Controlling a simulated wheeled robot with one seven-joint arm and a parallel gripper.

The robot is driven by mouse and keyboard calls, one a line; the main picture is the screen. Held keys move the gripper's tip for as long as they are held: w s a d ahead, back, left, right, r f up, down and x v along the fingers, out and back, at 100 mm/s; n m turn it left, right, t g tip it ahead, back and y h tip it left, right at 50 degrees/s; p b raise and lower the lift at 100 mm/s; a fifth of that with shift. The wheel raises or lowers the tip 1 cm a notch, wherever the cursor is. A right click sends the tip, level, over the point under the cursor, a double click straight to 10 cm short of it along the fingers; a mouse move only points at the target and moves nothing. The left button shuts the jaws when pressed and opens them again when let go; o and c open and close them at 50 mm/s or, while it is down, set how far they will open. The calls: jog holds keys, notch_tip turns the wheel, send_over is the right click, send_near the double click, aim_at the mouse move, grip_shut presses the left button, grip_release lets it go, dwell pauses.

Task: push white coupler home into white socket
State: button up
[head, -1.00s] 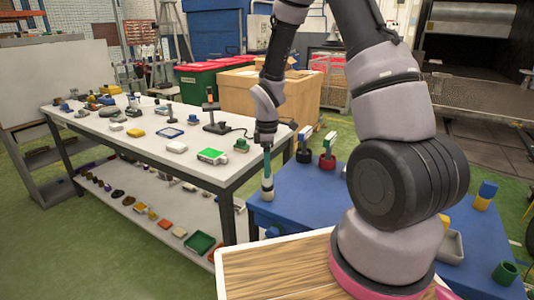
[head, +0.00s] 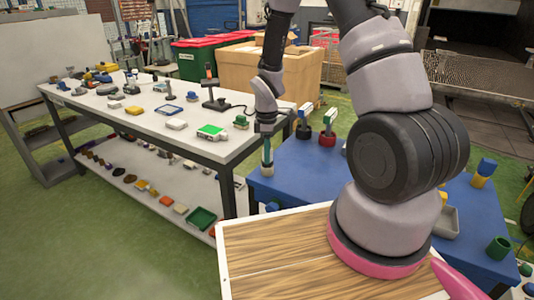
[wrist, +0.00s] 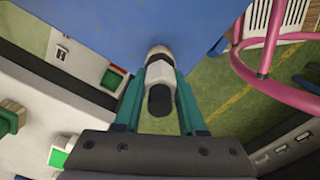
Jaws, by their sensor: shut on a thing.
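My gripper (wrist: 160,104) has two green fingers and is shut around the white coupler (wrist: 159,78), which has a dark rounded end toward the wrist camera. Beyond the coupler, in line with it, a pale ring with a dark band, seemingly the white socket (wrist: 158,52), shows against the blue table top. Whether the two are fully seated or only touching, I cannot tell. In the head view my gripper (head: 267,152) hangs pointing down at the left corner of the blue table (head: 305,172). A pale piece shows just below the fingers there.
Black and red holders with upright pieces (head: 328,130) stand on the blue table right of my gripper. A long white workbench (head: 160,112) with several small parts stands to the left. A grey tray (head: 446,222) and green cup (head: 498,248) lie to the right.

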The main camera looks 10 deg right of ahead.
grip_shut()
jog(key=shift+r, duration=0.75)
jog(key=shift+r, duration=2.95)
jog(key=shift+r, duration=0.1)
jog(key=shift+r, duration=2.45)
